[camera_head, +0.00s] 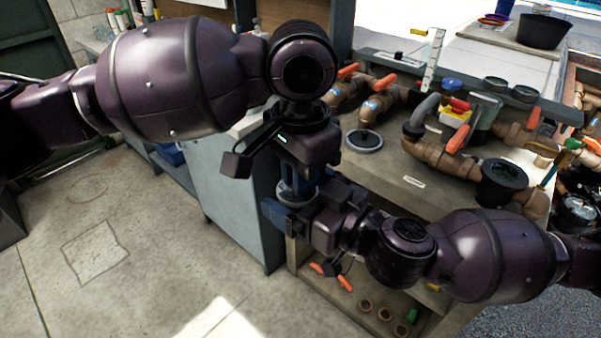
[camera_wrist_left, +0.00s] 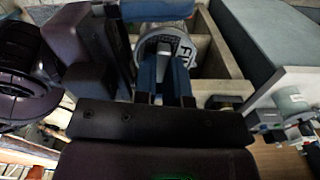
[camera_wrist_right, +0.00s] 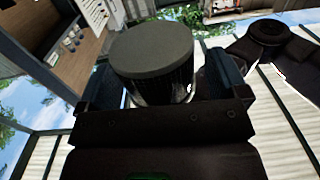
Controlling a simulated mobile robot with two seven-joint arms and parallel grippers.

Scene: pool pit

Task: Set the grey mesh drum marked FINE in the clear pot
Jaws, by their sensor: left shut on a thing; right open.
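The grey mesh drum (camera_head: 297,190) is held in the air between my two grippers, mostly hidden by them in the head view. My left gripper (camera_head: 308,186) is shut on it from above. The left wrist view shows part of the drum (camera_wrist_left: 168,46) with a white band and a letter F between blue fingers. My right gripper (camera_head: 280,212) is open, its fingers on both sides of the drum. The right wrist view shows the drum's dark mesh side and flat grey end (camera_wrist_right: 150,50). I cannot identify the clear pot with certainty; a black round-mouthed fitting (camera_head: 503,180) sits on the bench.
The bench (camera_head: 395,180) right of my grippers carries brown pipes with orange handles (camera_head: 455,138) and a round grey-rimmed disc (camera_head: 362,141). A grey-blue cabinet (camera_head: 235,205) stands left. A lower shelf holds several rings (camera_head: 384,314). The floor at left is clear.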

